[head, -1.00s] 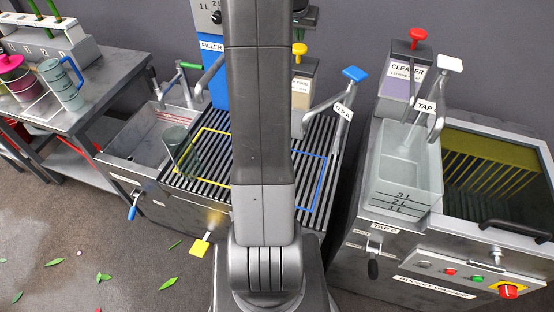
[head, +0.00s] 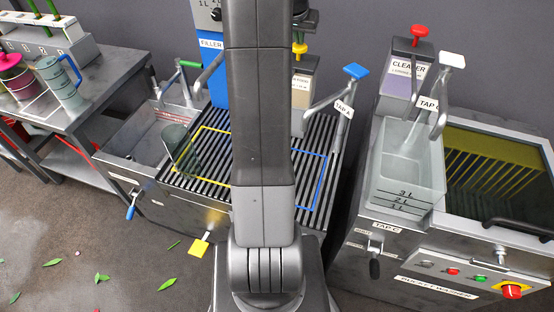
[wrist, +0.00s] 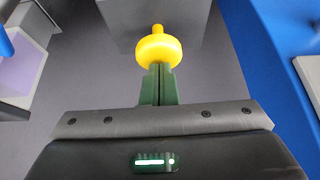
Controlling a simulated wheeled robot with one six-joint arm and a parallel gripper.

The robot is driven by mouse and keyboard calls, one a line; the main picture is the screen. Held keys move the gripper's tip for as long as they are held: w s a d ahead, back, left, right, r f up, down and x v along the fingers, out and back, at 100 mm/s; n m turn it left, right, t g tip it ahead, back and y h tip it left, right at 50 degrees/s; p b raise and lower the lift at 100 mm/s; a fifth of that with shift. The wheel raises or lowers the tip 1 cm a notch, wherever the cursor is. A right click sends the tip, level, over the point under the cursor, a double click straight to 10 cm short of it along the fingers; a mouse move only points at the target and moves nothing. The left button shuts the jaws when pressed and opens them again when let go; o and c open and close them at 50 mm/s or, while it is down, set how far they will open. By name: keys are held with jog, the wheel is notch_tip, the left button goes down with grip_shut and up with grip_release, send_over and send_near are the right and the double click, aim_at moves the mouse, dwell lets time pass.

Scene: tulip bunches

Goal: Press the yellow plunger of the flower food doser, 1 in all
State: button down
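The yellow plunger (head: 300,48) stands up from the top of the beige flower food doser (head: 302,85), just right of my upright arm in the head view. In the wrist view the round yellow plunger (wrist: 159,48) is at the tips of my gripper (wrist: 159,70). My gripper's two green fingers lie side by side with only a thin line between them, shut and empty. A dark part of my gripper shows just above the plunger in the head view. I cannot tell whether the fingertips touch the plunger. My arm hides part of the doser's surroundings.
The blue filler (head: 212,60) stands left of the doser, and Tap A (head: 340,92) with its blue handle stands right. The cleaner doser (head: 404,80) with a red plunger is farther right. A slatted rack (head: 317,140) lies in front.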

jog(key=shift+f+b, duration=0.7)
jog(key=shift+f, duration=0.55)
notch_tip(320, 180, up, 7)
jog(key=p, duration=0.5)
jog(key=shift+r, duration=0.2)
jog(key=shift+f, duration=0.1)
